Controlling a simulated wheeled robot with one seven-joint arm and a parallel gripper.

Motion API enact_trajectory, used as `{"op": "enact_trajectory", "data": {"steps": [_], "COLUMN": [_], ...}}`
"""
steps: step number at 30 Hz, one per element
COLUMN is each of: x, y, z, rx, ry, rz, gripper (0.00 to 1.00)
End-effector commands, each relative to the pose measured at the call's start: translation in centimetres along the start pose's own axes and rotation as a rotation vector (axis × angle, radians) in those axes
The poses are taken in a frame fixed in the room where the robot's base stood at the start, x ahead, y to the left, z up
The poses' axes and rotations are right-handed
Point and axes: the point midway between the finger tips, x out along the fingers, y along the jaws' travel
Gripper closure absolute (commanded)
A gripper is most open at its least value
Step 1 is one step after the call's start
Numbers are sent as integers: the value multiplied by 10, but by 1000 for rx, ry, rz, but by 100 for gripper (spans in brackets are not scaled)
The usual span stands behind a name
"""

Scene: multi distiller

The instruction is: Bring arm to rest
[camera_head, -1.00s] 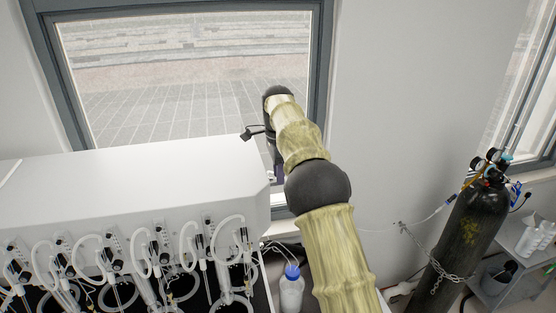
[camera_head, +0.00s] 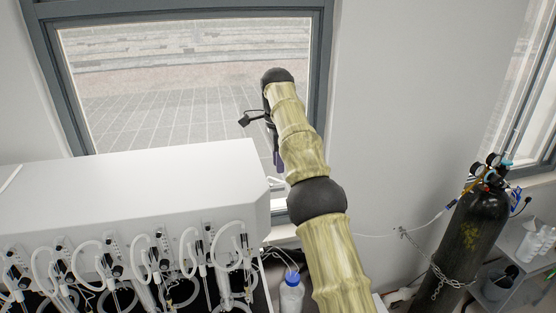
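My arm (camera_head: 338,262), with pale yellow ribbed sleeves and black joints, rises from the bottom of the picture in front of the window. Its elbow joint (camera_head: 317,200) is beside the right end of the white distiller housing (camera_head: 140,190). The far end of the arm (camera_head: 278,76) is raised above the housing, against the window glass.
Glass tubes and hoses (camera_head: 150,258) line the distiller's front. A blue-capped bottle (camera_head: 291,293) stands close left of my arm. A chained black gas cylinder (camera_head: 470,245) stands at right, beside a grey shelf (camera_head: 520,245) with bottles.

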Motion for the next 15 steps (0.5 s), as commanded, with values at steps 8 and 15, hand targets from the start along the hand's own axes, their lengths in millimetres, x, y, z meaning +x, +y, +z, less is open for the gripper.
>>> {"op": "enact_trajectory", "data": {"steps": [8, 15], "x": [4, 35], "y": [0, 4], "z": [-4, -27], "rx": [-15, -125], "ry": [-3, -15], "rz": [-3, -28], "gripper": [75, 75]}}
